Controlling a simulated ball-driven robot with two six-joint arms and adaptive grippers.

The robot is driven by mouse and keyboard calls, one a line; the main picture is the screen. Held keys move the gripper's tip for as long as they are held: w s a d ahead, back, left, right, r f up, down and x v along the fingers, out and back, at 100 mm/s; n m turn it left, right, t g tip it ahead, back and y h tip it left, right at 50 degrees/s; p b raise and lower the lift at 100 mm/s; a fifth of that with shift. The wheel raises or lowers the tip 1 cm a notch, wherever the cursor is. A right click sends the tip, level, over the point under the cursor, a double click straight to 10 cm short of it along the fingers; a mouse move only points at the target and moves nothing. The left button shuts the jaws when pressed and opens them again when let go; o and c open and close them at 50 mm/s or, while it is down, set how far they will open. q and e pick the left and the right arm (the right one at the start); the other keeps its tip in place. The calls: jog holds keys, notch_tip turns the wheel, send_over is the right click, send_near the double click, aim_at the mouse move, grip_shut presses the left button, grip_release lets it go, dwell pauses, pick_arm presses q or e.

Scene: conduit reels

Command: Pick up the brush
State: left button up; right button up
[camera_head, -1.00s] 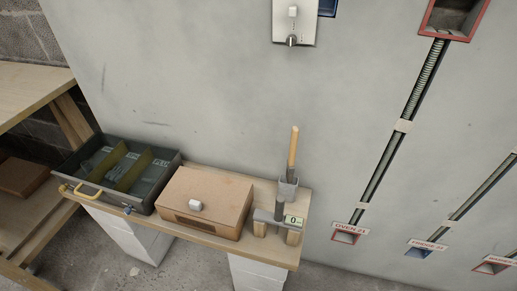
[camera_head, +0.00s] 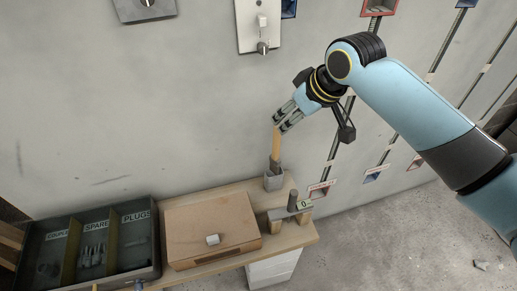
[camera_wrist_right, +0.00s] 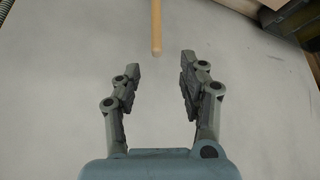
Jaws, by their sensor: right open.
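The brush (camera_head: 275,146) stands upright in a small grey holder (camera_head: 274,181) at the back right of the wooden bench. Only its long wooden handle shows clearly; its lower end is hidden in the holder. My right gripper (camera_head: 277,122) is open, close to the top of the handle in the head view. In the right wrist view, the handle end (camera_wrist_right: 157,40) lies just beyond the open fingertips (camera_wrist_right: 159,60), roughly between them and apart from both. My left gripper is not in view.
A wooden box (camera_head: 185,250) with a white knob sits left of the holder. A dark compartment tray (camera_head: 158,262) stands at the far left. A small stand (camera_head: 268,215) with a display is in front of the holder. The wall is close behind.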

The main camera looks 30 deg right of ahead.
aim_at(277, 132)
jog(key=x, duration=0.6)
jog(key=b+x, duration=0.1)
jog(key=x, duration=0.2)
jog(key=shift+d+f, duration=0.2)
jog(key=shift+f, duration=0.2)
jog(key=shift+c, duration=0.7)
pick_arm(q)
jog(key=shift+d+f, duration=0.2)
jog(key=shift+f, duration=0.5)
pick_arm(e)
grip_shut()
